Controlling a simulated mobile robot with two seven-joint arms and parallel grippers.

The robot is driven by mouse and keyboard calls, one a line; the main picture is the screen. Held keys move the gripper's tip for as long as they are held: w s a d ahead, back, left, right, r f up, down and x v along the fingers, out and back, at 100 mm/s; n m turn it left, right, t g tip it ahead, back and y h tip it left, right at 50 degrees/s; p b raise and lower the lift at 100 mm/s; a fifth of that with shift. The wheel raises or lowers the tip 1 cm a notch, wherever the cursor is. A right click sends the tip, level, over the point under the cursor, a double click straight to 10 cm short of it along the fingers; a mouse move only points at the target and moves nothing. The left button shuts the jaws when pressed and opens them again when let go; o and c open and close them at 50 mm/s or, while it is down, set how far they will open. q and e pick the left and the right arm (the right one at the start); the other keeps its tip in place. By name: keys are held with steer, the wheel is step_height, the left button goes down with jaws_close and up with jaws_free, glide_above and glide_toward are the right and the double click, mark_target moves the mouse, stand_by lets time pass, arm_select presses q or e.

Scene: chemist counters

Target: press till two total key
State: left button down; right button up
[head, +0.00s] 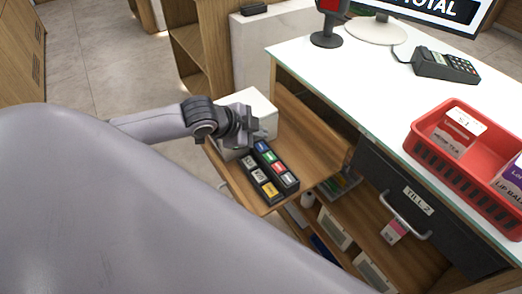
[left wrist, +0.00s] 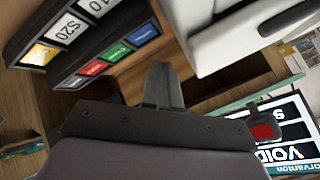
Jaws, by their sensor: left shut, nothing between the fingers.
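A dark keypad (head: 271,174) with two rows of keys sits on a wooden shelf below the white counter. One row has a blue key (head: 262,147), a green key (head: 268,157), a red key (head: 278,167) and a pale key; the other has pale keys and a yellow key (head: 270,190). Key lettering is too small to read in the head view. My left gripper (head: 254,138) is shut and empty by the keypad's blue-key end. In the left wrist view its fingers (left wrist: 163,84) appear beside the keypad (left wrist: 85,45); contact cannot be told. My right gripper is not in view.
A white box (head: 262,105) stands beside the gripper. A drawer marked TILL 2 (head: 418,201) with a handle is at right.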

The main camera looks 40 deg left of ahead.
mark_target(267, 143)
arm_select(q)
steer(key=shift+f, duration=0.8)
steer(key=shift+f, duration=0.1)
stand_by(1.4)
steer(key=shift+f, duration=0.35)
steer(key=shift+f, duration=0.4)
stand_by(0.5)
steer(key=shift+r, duration=0.1)
steer(key=shift+r+p, duration=0.75)
steer(key=shift+p, duration=0.25)
